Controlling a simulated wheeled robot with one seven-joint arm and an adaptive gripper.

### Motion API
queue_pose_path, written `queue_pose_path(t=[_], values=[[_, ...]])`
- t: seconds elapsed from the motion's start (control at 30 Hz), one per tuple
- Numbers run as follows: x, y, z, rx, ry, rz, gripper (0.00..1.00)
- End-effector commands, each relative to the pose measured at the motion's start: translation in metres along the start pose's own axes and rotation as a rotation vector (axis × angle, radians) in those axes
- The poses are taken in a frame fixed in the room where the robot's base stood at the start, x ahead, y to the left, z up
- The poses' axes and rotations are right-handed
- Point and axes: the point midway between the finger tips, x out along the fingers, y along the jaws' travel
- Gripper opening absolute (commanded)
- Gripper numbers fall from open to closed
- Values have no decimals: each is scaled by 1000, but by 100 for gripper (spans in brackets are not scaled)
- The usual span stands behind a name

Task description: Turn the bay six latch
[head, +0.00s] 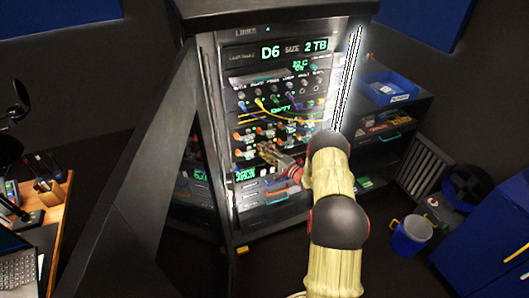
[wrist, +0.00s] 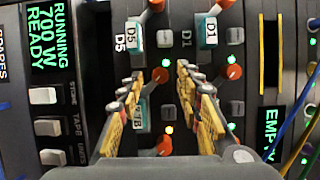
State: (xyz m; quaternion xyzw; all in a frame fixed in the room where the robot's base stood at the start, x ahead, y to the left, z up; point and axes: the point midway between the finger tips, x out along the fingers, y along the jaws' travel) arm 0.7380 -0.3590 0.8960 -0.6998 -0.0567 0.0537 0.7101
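The rack panel (head: 251,92) stands in an open cabinet in the head view. Its top display (head: 292,50) reads D6, size 2 TB. My gripper (head: 272,150) is in front of the lower rows of orange-knobbed bays. In the wrist view my gripper (wrist: 160,82) is open, its yellow-padded fingers apart, with an orange knob (wrist: 160,75) showing between the tips. Contact cannot be told. No bay label reading D6 is visible, so I cannot tell which latch is bay six's.
More orange knobs (wrist: 234,72) sit close by on the right. A status panel (wrist: 49,38) reads running, 700 W, ready, above white switches (wrist: 43,96). Blue and yellow cables (wrist: 297,125) hang at the right. The cabinet door (head: 135,165) stands open at the left.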

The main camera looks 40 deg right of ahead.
Motion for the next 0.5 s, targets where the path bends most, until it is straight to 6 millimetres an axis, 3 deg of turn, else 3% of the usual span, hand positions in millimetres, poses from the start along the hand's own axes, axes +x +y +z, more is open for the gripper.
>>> queue_pose_path(t=[0.23, 0.5], values=[[-15, 0, -1, 1, 1, 2, 35], [-68, 0, -2, 1, 4, 1, 35]])
